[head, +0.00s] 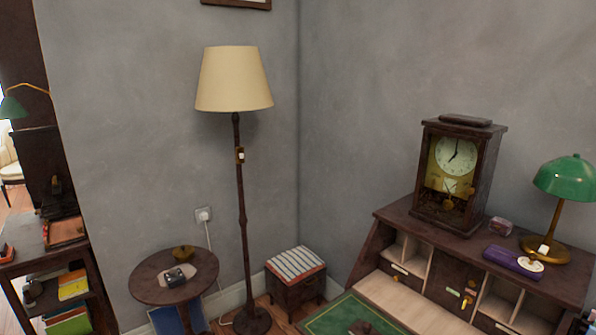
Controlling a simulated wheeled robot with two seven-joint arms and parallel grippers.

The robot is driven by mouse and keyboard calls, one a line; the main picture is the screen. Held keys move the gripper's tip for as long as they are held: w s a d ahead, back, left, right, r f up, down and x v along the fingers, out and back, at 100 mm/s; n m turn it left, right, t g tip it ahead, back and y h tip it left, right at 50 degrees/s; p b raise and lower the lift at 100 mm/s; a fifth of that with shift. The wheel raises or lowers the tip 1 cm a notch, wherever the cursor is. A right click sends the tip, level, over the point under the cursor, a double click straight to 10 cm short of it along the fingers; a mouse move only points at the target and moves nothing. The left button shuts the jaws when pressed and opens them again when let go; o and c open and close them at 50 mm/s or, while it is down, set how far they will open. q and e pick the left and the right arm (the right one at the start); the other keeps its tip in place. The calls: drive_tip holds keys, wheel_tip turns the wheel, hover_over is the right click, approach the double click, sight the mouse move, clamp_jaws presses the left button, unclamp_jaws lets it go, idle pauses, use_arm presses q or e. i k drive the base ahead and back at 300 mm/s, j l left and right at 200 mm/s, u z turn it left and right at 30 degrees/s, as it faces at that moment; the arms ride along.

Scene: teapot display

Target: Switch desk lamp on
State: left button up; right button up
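The desk lamp (569,178) stands on top of the writing desk (400,218) at the right of the head view. It has a green domed shade, a thin brass stem and a round brass base (556,252). A small white piece (543,250), which looks like a switch, sits on the front of the base. No glow shows under the shade, and the lamp looks unlit. Neither of my grippers is in view.
A purple case (505,262) and a pale round item (530,264) lie close in front of the lamp base. A wooden clock (455,172) stands left of it. A floor lamp (234,80), round side table (143,285) and striped stool (296,263) stand further left.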

sight(543, 250)
drive_tip(key=z, duration=1.45)
